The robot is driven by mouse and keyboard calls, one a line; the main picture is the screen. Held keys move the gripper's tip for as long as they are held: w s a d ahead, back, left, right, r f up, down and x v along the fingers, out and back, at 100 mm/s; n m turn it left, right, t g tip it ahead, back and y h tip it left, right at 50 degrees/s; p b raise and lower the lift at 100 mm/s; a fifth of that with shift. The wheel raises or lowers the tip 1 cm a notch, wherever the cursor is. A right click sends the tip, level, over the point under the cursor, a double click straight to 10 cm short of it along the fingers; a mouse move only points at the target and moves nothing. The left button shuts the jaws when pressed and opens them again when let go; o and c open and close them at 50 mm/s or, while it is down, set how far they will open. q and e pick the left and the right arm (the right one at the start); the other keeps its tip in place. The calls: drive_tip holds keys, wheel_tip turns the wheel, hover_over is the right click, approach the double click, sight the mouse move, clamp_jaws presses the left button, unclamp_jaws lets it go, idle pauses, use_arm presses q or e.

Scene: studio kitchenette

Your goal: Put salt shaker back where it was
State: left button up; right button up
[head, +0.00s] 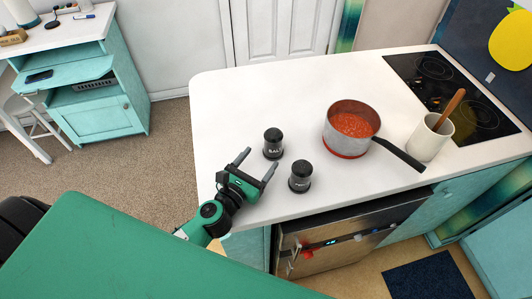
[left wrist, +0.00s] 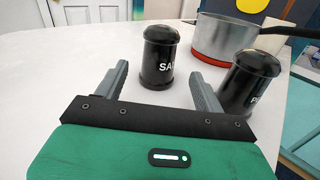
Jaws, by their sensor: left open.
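The salt shaker (head: 273,144) is a black cylinder with a domed top and white lettering, upright on the white counter. A similar black shaker (head: 300,176), its label only partly readable, stands upright to its right and nearer the front edge. My left gripper (head: 257,162) is open just in front of the salt shaker. In the left wrist view the salt shaker (left wrist: 159,58) stands beyond and between the open fingers, with nothing held. The second shaker (left wrist: 251,84) is close to the right finger there. My right gripper is in neither view.
A metal pot of red sauce (head: 352,126) sits on a red base behind the shakers, its black handle pointing right. A cream crock (head: 429,138) with a wooden utensil stands by the black cooktop (head: 436,85). The counter's left part (head: 232,105) is clear.

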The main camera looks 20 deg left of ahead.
use_arm(q)
drive_tip(key=shift+s+a, duration=0.15)
drive_tip(key=shift+s, duration=0.7)
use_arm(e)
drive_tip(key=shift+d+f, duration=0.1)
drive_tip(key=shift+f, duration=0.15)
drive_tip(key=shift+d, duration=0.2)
use_arm(q)
drive_tip(key=shift+s, duration=0.1)
